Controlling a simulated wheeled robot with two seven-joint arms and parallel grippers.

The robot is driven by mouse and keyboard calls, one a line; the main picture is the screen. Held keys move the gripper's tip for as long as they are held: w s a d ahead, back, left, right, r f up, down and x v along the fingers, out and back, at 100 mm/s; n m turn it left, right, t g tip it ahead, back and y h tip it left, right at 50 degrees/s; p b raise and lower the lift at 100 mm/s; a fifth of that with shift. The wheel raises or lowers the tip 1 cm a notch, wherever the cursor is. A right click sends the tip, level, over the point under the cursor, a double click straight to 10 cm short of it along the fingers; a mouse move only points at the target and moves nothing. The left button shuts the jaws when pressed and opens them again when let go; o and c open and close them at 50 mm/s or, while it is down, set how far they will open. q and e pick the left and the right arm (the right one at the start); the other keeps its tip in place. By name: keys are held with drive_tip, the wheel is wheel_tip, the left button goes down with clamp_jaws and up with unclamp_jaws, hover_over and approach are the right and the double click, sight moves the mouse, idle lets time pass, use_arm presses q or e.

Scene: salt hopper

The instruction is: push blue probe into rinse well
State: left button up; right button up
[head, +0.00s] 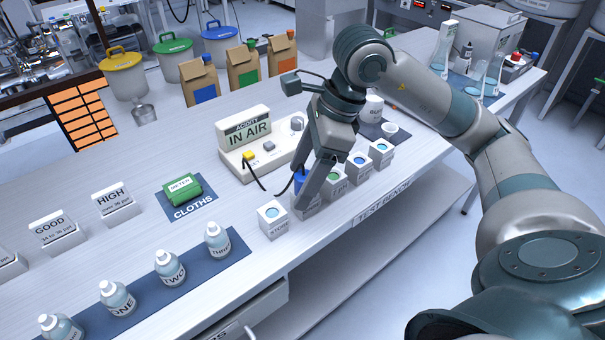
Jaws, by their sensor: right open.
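The blue probe (299,179) stands at a white well block, mostly hidden behind a finger of my right gripper. A dark cable runs to it from the acidity meter (262,152), which reads IN AIR. My right gripper (307,190) points down at the probe and is open; whether it touches the probe is unclear. A row of white well blocks runs along the front edge: one labelled STORE (273,219), one behind my finger, one with a green top (334,181), and two with blue tops (358,165). I cannot read which one is the rinse well. My left gripper is not in view.
Several bottles stand on a dark mat (225,250) at the front left. Green cloths (183,188) lie behind them, near the GOOD (57,232) and HIGH (117,203) signs. A small white cup (389,128) stands behind the wells.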

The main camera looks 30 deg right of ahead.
drive_tip(key=shift+r, duration=0.1)
drive_tip(key=shift+p+v, duration=1.4)
drive_tip(key=shift+v, duration=1.5)
drive_tip(key=v, duration=1.7)
drive_tip(key=shift+s, duration=0.2)
drive_tip(key=shift+r, duration=0.15)
